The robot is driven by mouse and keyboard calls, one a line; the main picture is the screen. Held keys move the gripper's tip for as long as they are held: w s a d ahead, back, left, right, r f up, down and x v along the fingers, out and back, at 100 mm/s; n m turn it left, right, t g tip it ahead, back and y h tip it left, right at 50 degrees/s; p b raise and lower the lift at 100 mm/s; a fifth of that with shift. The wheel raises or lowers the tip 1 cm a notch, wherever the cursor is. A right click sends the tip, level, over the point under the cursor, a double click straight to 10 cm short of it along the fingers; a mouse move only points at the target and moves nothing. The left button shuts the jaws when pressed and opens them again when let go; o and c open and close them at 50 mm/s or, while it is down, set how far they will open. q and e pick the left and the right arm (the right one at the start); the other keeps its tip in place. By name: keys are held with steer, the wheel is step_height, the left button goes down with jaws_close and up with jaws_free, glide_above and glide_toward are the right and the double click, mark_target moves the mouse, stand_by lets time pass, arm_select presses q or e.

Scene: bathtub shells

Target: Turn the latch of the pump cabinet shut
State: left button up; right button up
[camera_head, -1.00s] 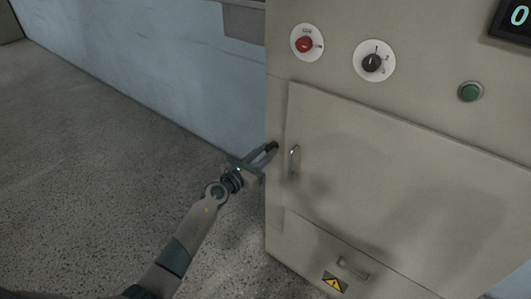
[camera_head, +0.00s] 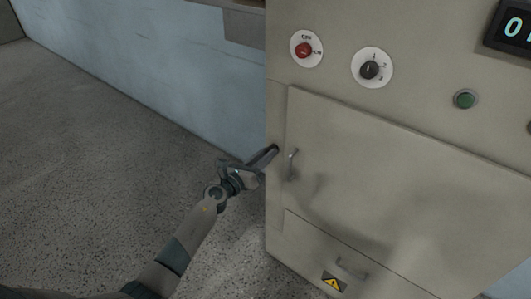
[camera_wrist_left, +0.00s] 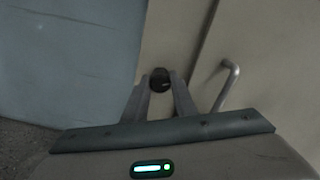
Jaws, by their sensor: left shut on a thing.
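The pump cabinet (camera_head: 400,180) is a beige metal box with a large door (camera_head: 390,150) that looks flush with its front. The latch (camera_wrist_left: 160,80) is a small dark knob on the narrow strip left of the door, seen in the left wrist view. My left gripper (camera_head: 266,156) is at the cabinet's left front edge, just left of the door handle. In the left wrist view its two fingers (camera_wrist_left: 160,92) are shut on the latch from both sides. The latch's exact angle is hard to tell. My right gripper is not in view.
A curved metal door handle (camera_head: 292,164) stands out close to the right of my left gripper. A red switch (camera_head: 304,50), a black dial (camera_head: 369,69) and a green button (camera_head: 465,99) sit above the door. A lower drawer (camera_head: 350,266) is below. The floor at left is clear.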

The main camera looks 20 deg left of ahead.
arm_select(q)
steer(key=n+p, duration=0.1)
steer(key=n, duration=0.3)
steer(key=n+p, duration=0.1)
steer(key=n, duration=0.4)
steer(key=n+p, duration=0.2)
steer(key=n, duration=0.2)
steer(key=shift+a+f+n, duration=0.1)
steer(key=shift+f+n, duration=0.15)
steer(key=shift+n, duration=0.15)
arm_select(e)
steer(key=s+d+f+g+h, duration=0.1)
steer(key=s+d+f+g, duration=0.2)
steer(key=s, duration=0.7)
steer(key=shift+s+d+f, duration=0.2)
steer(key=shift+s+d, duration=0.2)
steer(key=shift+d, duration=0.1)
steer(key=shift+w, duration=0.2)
arm_select(q)
steer(key=o, duration=1)
steer(key=shift+o, duration=0.2)
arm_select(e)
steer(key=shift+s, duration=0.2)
